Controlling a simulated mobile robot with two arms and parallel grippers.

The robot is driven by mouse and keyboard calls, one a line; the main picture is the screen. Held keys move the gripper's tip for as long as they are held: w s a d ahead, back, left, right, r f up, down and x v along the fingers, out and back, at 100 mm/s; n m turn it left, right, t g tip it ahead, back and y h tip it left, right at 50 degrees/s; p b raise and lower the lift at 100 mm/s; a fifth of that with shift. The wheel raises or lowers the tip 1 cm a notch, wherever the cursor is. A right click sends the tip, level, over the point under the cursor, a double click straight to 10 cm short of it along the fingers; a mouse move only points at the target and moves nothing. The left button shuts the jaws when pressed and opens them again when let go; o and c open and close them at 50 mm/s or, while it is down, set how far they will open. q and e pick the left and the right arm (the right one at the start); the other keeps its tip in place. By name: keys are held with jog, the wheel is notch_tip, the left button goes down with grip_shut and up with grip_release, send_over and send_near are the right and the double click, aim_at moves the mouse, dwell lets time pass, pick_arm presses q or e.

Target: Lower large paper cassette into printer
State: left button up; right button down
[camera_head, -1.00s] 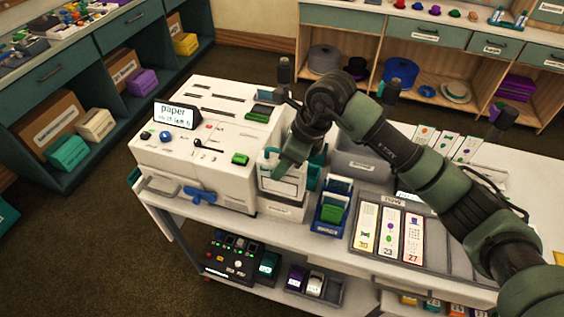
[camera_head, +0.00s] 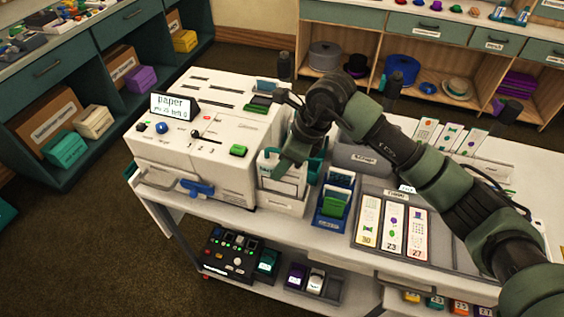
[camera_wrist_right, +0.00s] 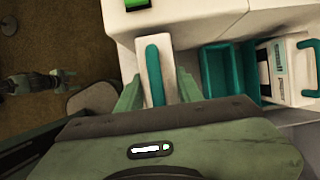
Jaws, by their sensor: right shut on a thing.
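The white printer (camera_head: 165,178) stands at the left end of the cart, its small display reading "paper". My right gripper (camera_head: 291,160) is just right of it, pointing down. In the wrist view, my right gripper (camera_wrist_right: 157,92) has its green fingers on both sides of a white cassette with a teal handle (camera_wrist_right: 153,72). In the head view, a white cassette front (camera_head: 280,187) shows below the fingers, low beside the printer; its lower end and what it touches cannot be made out.
An empty teal slot (camera_wrist_right: 215,70) and another white cassette with a teal handle (camera_wrist_right: 290,75) are close by in the wrist view. A blue holder with green cards (camera_head: 333,202) and a card tray (camera_head: 365,228) stand to the right. Dark shelves (camera_head: 100,85) line the left.

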jog(key=shift+f+b, duration=2.05)
jog(key=shift+f, duration=0.25)
jog(key=c, duration=0.8)
grip_release()
jog(key=shift+c, duration=0.2)
jog(key=shift+f, duration=0.1)
jog(key=b+v, duration=0.2)
jog(key=v, duration=0.5)
jog(key=shift+s+d+r, duration=0.1)
jog(key=shift+d+r, duration=0.05)
jog(key=shift+r, duration=0.3)
jog(key=shift+s+f, duration=0.1)
